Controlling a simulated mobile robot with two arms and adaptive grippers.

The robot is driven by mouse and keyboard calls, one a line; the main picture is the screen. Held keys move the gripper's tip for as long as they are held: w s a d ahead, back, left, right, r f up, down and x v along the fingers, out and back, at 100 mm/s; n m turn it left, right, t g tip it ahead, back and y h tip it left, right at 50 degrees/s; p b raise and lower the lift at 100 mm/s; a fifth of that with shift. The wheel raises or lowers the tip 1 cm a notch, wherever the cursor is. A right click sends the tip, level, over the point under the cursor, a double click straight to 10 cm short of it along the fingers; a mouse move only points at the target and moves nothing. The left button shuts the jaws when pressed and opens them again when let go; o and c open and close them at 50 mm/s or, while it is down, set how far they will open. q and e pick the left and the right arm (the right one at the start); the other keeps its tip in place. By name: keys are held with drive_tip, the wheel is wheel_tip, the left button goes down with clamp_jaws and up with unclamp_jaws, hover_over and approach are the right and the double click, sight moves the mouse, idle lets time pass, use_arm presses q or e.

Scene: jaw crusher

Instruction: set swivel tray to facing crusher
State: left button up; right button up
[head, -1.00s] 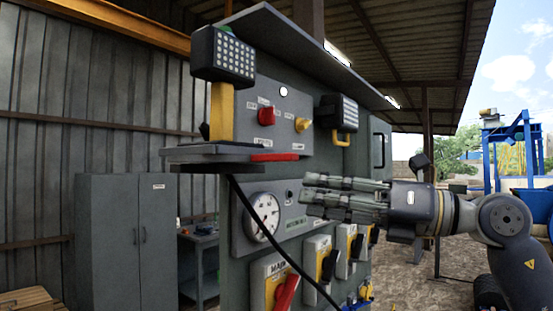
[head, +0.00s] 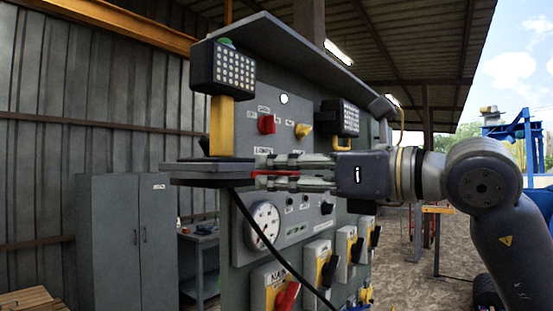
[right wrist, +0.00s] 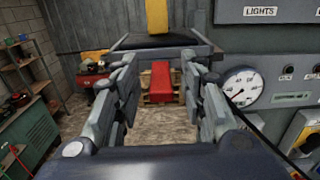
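The swivel tray (head: 205,172) is a flat dark shelf at the left front of the grey control panel. It sticks out to the left in the head view. Its red handle (head: 278,173) is on its right side, and the handle also shows in the right wrist view (right wrist: 161,82). My right gripper (head: 264,171) reaches in from the right with its fingers around the handle. In the right wrist view the fingers are spread, with gaps on both sides of the handle. My left gripper is not in view.
A black lamp (head: 230,66) on a yellow post stands at the tray. The panel (head: 285,110) carries knobs, a round gauge (head: 263,225) and lever switches below. A dark cable hangs in front of it. A grey cabinet (head: 125,240) stands at the left.

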drive_tip(key=shift+x, duration=0.8)
clamp_jaws()
